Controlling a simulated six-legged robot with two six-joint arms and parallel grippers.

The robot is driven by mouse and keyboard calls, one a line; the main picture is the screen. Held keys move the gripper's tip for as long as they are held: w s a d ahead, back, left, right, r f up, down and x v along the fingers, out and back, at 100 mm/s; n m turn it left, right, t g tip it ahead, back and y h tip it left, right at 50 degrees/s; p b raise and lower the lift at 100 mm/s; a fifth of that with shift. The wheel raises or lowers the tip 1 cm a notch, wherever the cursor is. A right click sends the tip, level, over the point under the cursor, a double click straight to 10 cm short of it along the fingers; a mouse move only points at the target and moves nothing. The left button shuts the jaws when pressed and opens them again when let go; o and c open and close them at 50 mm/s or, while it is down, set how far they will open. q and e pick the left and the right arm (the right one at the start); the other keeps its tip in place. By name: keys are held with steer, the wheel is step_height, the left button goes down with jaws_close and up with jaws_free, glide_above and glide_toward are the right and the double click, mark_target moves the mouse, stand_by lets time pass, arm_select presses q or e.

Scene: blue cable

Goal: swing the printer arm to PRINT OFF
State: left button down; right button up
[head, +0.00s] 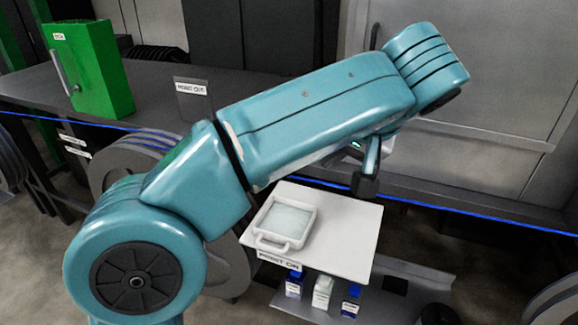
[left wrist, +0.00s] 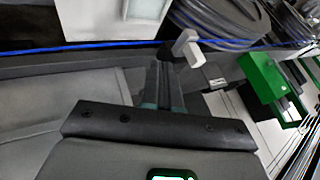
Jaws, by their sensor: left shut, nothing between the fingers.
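My left arm crosses the head view, and its gripper (head: 367,178) hangs near the middle, above the rear right of a white plate (head: 345,255). The fingers are shut with nothing between them. The left wrist view shows the fingers (left wrist: 165,80) pointing away, close to a small white block (left wrist: 186,46) whose nature and contact I cannot tell. A label on the plate's front edge (head: 278,261) seems to read PRINT ON. A small sign (head: 191,88) on the dark bench seems to read PRINT OFF. I cannot pick out the printer arm with certainty. My right gripper is not in view.
A white handled tray (head: 285,222) stands on the plate. Small bottles (head: 322,291) stand below it. A green box (head: 90,68) sits on the dark bench (head: 150,92) at left. A blue cable (head: 440,207) runs across the scene. Grey round reels (head: 120,165) are partly behind my arm.

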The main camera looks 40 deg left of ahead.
arm_select(q)
steer(key=w+a+f, duration=0.1)
steer(key=a+f, duration=0.7)
steer(key=a, duration=0.1)
steer(key=shift+w+a+p, duration=0.25)
steer(key=shift+w+p, duration=0.05)
steer(key=shift+p, duration=0.1)
steer(key=shift+s+a, duration=0.1)
steer(key=shift+s, duration=0.05)
